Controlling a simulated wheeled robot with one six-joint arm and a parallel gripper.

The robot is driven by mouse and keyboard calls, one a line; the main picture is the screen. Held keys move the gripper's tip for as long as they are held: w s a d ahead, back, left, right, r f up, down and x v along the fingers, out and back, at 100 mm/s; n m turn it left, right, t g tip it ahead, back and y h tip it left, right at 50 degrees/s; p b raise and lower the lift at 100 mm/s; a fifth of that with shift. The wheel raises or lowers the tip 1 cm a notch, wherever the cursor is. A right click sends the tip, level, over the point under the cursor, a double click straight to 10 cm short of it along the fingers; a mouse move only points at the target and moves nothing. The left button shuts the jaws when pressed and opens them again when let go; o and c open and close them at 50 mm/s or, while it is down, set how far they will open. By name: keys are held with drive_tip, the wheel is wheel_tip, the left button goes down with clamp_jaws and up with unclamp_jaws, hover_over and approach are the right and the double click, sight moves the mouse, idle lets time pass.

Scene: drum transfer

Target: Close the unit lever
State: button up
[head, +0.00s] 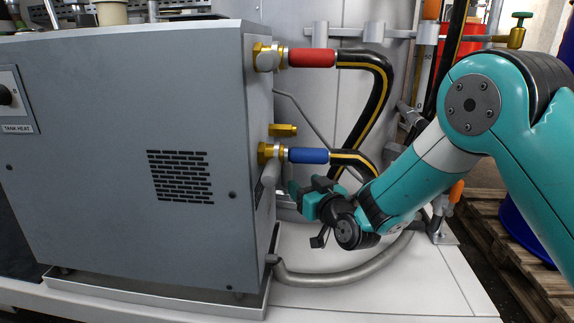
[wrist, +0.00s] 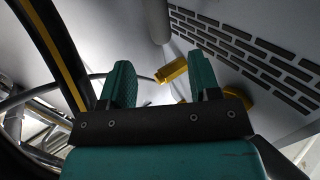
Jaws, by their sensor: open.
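The grey unit (head: 130,220) fills the left of the head view. On its right side is a brass fitting (head: 266,153) with a blue-sleeved hose (head: 308,156). A short brass stub (head: 284,130) juts right just above it. A grey rounded piece (head: 270,173) sits below the fitting. I cannot tell for sure which part is the unit lever. My gripper (head: 307,188) is open beside the unit, below the blue sleeve. In the wrist view a brass piece (wrist: 172,70) shows between and beyond the open fingers (wrist: 161,72), with no visible grip on it.
A red-sleeved hose (head: 312,58) joins the unit higher up. Black-and-yellow hose (head: 375,100) loops down behind my gripper. A grey pipe (head: 345,272) curves along the white base (head: 420,295) below. A pallet (head: 520,265) lies at the right. The vent slots (head: 180,175) mark the unit's front.

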sight(290, 174)
drive_tip(key=b+x, duration=0.1)
drive_tip(key=x, duration=0.3)
drive_tip(key=b+x, duration=0.2)
drive_tip(key=x, duration=0.2)
drive_tip(key=shift+w+f, duration=0.1)
drive_tip(key=shift+f, duration=0.15)
drive_tip(key=shift+w+a+r, duration=0.15)
drive_tip(key=shift+w+a, duration=0.2)
drive_tip(key=shift+w, duration=0.25)
drive_tip(key=shift+c, duration=0.5)
clamp_jaws()
drive_tip(key=shift+s, duration=0.1)
